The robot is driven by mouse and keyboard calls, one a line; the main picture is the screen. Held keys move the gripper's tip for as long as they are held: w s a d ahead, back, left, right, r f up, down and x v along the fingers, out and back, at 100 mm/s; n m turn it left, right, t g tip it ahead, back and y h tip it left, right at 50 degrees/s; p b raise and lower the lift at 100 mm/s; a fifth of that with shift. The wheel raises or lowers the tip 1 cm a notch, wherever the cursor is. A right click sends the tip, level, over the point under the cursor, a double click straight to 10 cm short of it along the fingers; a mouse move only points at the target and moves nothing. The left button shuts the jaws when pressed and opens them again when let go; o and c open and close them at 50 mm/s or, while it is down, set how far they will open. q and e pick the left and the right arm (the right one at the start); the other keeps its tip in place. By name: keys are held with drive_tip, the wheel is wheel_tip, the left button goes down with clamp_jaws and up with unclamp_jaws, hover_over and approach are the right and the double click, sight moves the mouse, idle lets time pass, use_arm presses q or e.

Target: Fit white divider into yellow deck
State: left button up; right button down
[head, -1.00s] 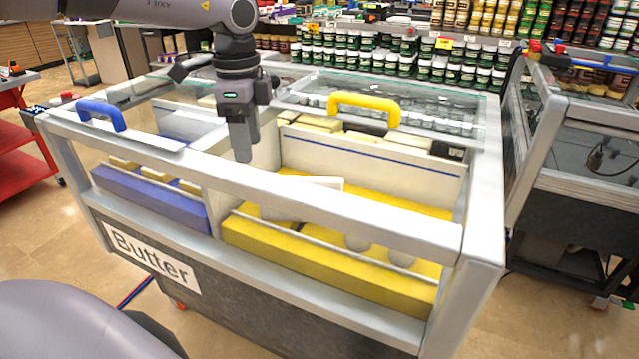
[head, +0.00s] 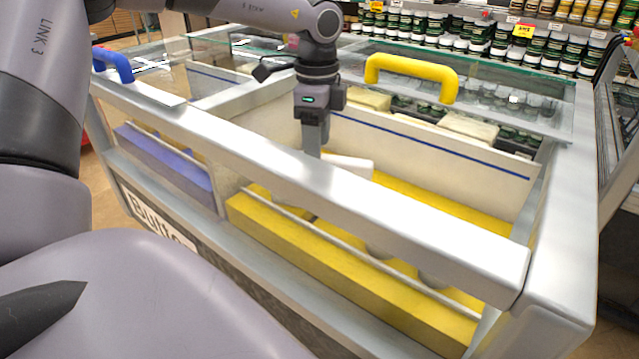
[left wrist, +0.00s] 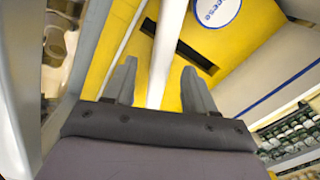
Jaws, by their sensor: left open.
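The white divider (head: 350,166) shows in the head view as a pale block over the yellow deck (head: 285,232), partly hidden by the case's front rail. In the left wrist view, the divider (left wrist: 166,50) is a narrow white strip running between my fingers, over the yellow deck (left wrist: 252,25). A dark slot (left wrist: 196,56) in the deck shows on both sides of the strip. My left gripper (head: 312,150) points down inside the case at the divider's left end. Its fingers (left wrist: 158,84) are open, one on each side of the strip. My right gripper is out of view.
The grey front rail (head: 400,220) crosses in front of the deck. A white panel with a blue line (head: 440,150) stands behind it. A yellow handle (head: 412,68) is on the glass lid. A blue-violet deck (head: 165,160) lies to the left.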

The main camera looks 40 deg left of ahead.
use_arm(q)
drive_tip(key=shift+w+f, duration=0.15)
drive_tip(key=shift+f, duration=1.8)
clamp_jaws()
drive_tip(key=shift+r, duration=0.1)
